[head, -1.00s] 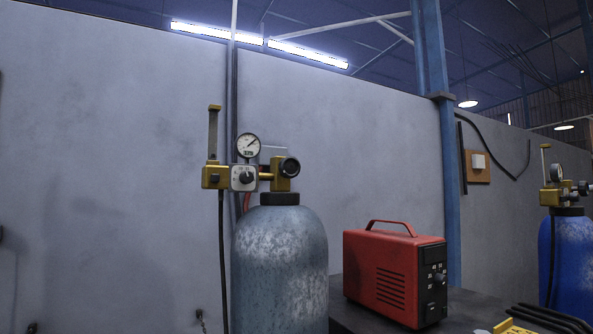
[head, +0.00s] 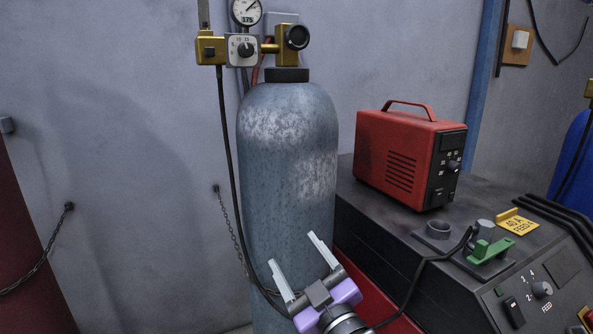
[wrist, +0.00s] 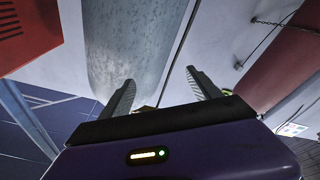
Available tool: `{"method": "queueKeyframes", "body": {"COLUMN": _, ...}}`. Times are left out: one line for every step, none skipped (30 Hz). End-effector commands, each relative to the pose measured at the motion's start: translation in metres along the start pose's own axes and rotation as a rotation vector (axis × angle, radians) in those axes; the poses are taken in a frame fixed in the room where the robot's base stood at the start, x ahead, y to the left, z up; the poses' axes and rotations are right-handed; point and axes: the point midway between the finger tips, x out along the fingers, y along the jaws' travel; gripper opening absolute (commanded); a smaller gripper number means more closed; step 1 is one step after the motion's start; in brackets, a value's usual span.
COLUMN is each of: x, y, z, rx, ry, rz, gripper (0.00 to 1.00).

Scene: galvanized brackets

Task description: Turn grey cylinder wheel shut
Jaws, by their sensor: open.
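The grey cylinder (head: 287,150) stands upright near the wall, its paint worn and mottled. A brass valve on its top carries a black round wheel (head: 297,36), facing me at the right end of the fitting. A regulator with a dial (head: 241,50) and a pressure gauge (head: 246,11) sit to the left of the wheel. My gripper (head: 293,249) is open and empty, low in front of the cylinder body and well below the wheel. In the wrist view, the cylinder (wrist: 125,40) shows beyond the open fingers; the wheel cannot be made out there.
A red box with a handle (head: 402,158) stands on the dark machine (head: 375,215) right of the cylinder. The machine top also has a green clamp (head: 490,250) and cables. A dark red cylinder (head: 30,270) and chains are at left. Open air lies above my gripper.

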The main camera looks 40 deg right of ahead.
Motion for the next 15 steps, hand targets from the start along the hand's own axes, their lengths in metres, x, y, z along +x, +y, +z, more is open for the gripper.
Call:
{"method": "queueKeyframes", "body": {"x": 0.021, "y": 0.017, "z": -0.021, "rx": -0.003, "ry": 0.018, "rz": 0.035, "gripper": 0.72}}
{"method": "queueKeyframes", "body": {"x": 0.031, "y": 0.025, "z": -0.029, "rx": -0.008, "ry": 0.022, "rz": 0.053, "gripper": 0.72}}
{"method": "queueKeyframes", "body": {"x": 0.044, "y": 0.037, "z": -0.041, "rx": -0.011, "ry": 0.027, "rz": 0.075, "gripper": 0.72}}
{"method": "queueKeyframes", "body": {"x": 0.053, "y": 0.046, "z": -0.05, "rx": -0.014, "ry": 0.03, "rz": 0.092, "gripper": 0.72}}
{"method": "queueKeyframes", "body": {"x": 0.062, "y": 0.055, "z": -0.059, "rx": -0.014, "ry": 0.034, "rz": 0.109, "gripper": 0.72}}
{"method": "queueKeyframes", "body": {"x": 0.073, "y": 0.068, "z": -0.071, "rx": -0.015, "ry": 0.038, "rz": 0.131, "gripper": 0.72}}
{"method": "queueKeyframes", "body": {"x": 0.081, "y": 0.077, "z": -0.08, "rx": -0.014, "ry": 0.039, "rz": 0.146, "gripper": 0.72}}
{"method": "queueKeyframes", "body": {"x": 0.089, "y": 0.087, "z": -0.09, "rx": -0.013, "ry": 0.042, "rz": 0.163, "gripper": 0.72}}
{"method": "queueKeyframes", "body": {"x": 0.099, "y": 0.1, "z": -0.103, "rx": -0.01, "ry": 0.045, "rz": 0.182, "gripper": 0.72}}
{"method": "queueKeyframes", "body": {"x": 0.105, "y": 0.109, "z": -0.112, "rx": -0.007, "ry": 0.046, "rz": 0.197, "gripper": 0.72}}
{"method": "queueKeyframes", "body": {"x": 0.112, "y": 0.119, "z": -0.122, "rx": -0.004, "ry": 0.048, "rz": 0.211, "gripper": 0.72}}
{"method": "queueKeyframes", "body": {"x": 0.119, "y": 0.131, "z": -0.133, "rx": 0.001, "ry": 0.049, "rz": 0.227, "gripper": 0.72}}
{"method": "queueKeyframes", "body": {"x": 0.124, "y": 0.14, "z": -0.142, "rx": 0.005, "ry": 0.05, "rz": 0.239, "gripper": 0.72}}
{"method": "queueKeyframes", "body": {"x": 0.128, "y": 0.148, "z": -0.149, "rx": 0.01, "ry": 0.051, "rz": 0.25, "gripper": 0.72}}
{"method": "queueKeyframes", "body": {"x": 0.134, "y": 0.159, "z": -0.16, "rx": 0.015, "ry": 0.052, "rz": 0.262, "gripper": 0.72}}
